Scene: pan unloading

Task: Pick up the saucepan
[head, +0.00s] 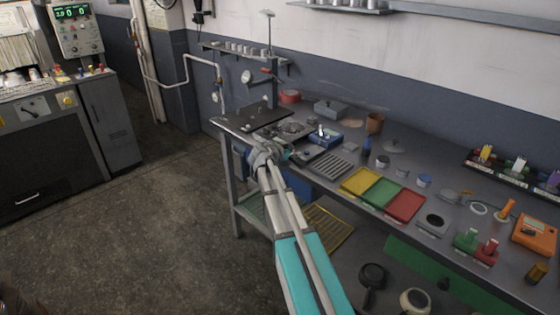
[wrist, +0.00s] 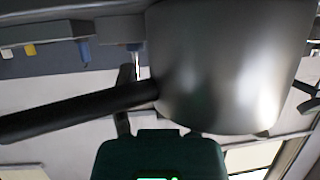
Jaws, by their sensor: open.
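The saucepan (wrist: 222,70) fills the upper right of the wrist view as a large, smooth grey metal body, cut off by the top edge. Its long black handle (wrist: 75,112) runs from the body to the left edge. The dark body of my gripper (wrist: 160,155) shows at the bottom of that view, close to the pan and handle. In the head view my gripper (head: 270,155) is open by the left end of the workbench. I see nothing held between its fingers. Whether a finger touches the handle cannot be told. I cannot clearly pick out the saucepan in the head view.
The workbench (head: 340,179) carries a blue box (head: 325,138), a ribbed grey plate (head: 332,165), yellow, green and red trays (head: 405,205), and small cups. A black pan (head: 372,276) is on the lower level. The floor (head: 130,225) at left is clear.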

